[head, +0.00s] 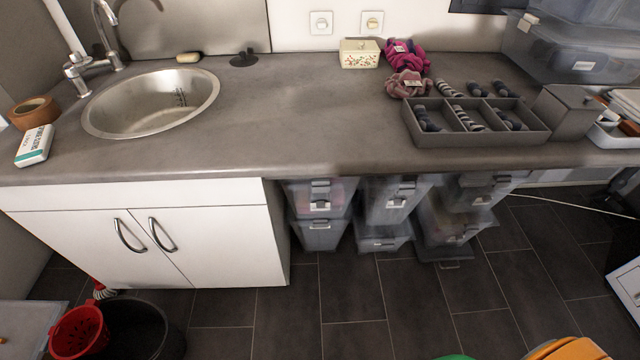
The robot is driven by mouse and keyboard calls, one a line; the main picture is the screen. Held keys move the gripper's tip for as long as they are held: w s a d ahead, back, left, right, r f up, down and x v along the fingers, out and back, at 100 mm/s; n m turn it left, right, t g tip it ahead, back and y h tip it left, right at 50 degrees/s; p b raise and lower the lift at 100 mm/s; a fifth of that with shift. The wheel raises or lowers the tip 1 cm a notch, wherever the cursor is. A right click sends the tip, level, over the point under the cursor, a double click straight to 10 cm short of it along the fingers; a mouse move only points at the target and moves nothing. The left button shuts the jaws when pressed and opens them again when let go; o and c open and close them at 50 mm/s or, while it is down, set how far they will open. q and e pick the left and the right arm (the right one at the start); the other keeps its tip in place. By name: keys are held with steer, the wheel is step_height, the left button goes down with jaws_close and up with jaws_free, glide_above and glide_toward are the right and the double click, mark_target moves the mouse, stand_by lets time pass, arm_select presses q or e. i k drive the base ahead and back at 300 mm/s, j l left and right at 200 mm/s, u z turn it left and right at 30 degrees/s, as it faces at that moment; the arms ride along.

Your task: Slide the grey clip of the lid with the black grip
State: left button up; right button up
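I cannot make out a lid with a black grip or its grey clip in the head view. Neither of my grippers is in the picture. Clear plastic boxes (319,205) with grey clips are stacked under the counter, but I see no black grip on them.
The counter (290,110) holds a sink (150,102), a grey divided tray (475,139) with rolled socks and a floral box (360,53). A white cabinet (140,245) is below. A black bin (150,330) and red basket (80,333) stand lower left. Dark floor (340,295) is open.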

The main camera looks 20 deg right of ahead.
mark_target(386, 243)
steer(key=z, duration=1.25)
